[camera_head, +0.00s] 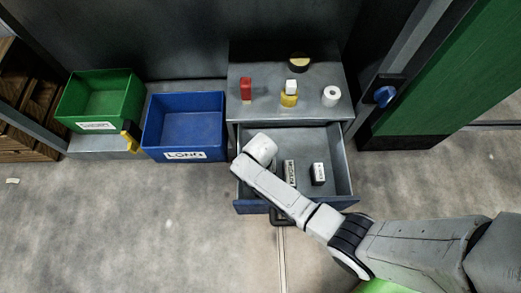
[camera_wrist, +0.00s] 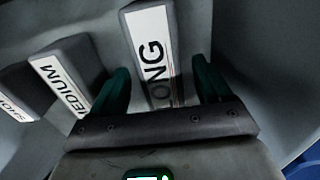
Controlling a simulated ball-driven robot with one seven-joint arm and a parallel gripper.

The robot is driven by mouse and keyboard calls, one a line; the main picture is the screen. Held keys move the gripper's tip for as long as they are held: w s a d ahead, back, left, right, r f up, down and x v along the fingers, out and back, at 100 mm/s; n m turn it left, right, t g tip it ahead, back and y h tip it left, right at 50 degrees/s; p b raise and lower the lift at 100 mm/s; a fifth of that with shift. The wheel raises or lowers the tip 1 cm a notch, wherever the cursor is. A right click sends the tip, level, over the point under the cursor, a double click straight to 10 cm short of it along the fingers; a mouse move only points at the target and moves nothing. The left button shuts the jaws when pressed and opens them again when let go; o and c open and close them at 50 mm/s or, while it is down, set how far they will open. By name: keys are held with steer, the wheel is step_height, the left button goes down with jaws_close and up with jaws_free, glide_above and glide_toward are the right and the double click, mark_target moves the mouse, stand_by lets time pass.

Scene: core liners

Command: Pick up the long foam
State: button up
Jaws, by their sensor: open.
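The long foam (camera_wrist: 150,30) is a dark grey block with a white label showing "ONG", its first letter cut off from sight. In the wrist view it lies between the two green fingers of my gripper (camera_wrist: 159,70), which is open, with a finger on each side and visible gaps. Whether the fingers reach down past its top I cannot tell. In the head view my arm covers the long foam and the fingertips, over the left part of the open drawer (camera_head: 343,172).
The medium foam (camera_wrist: 68,75) lies close left of my left finger; the short foam (camera_wrist: 22,95) is beyond it. Drawer walls bound the space. A blue bin (camera_head: 185,122) labelled LONG and a green bin (camera_head: 100,95) stand left. Small items, including a white roll (camera_head: 331,96), sit on the cabinet top.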

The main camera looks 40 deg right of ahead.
step_height(320, 180, down, 3)
steer(key=shift+b, duration=0.7)
steer(key=shift+r, duration=0.1)
steer(key=shift+c, duration=0.4)
steer(key=c, duration=1)
steer(key=shift+o, duration=0.2)
